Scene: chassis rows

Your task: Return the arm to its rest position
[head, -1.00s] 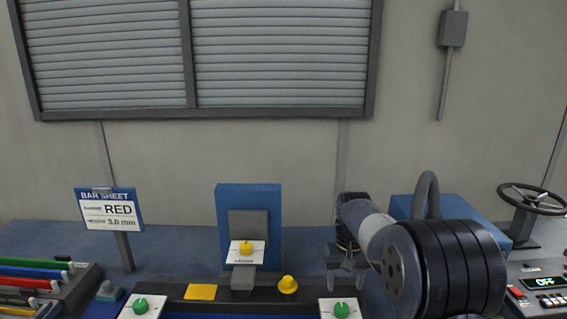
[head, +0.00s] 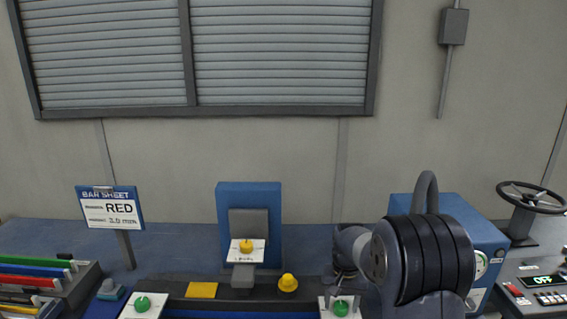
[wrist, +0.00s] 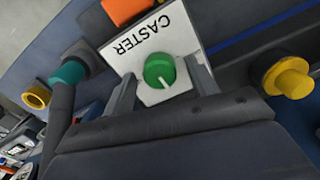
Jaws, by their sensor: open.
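My arm (head: 430,258) is folded on the right in the head view. My gripper (head: 341,300) points down at the front centre right, beside a white plate with a green knob (head: 341,309). In the wrist view my gripper (wrist: 163,85) is open, with its fingers apart on either side of the green knob (wrist: 159,71) and its white plate marked CASTER (wrist: 150,40). The fingers look empty. I cannot tell how far they are above the plate.
A blue stand (head: 270,200) with a yellow knob stands at the back centre. A blue machine (head: 482,237) and handwheel (head: 532,197) are on the right.

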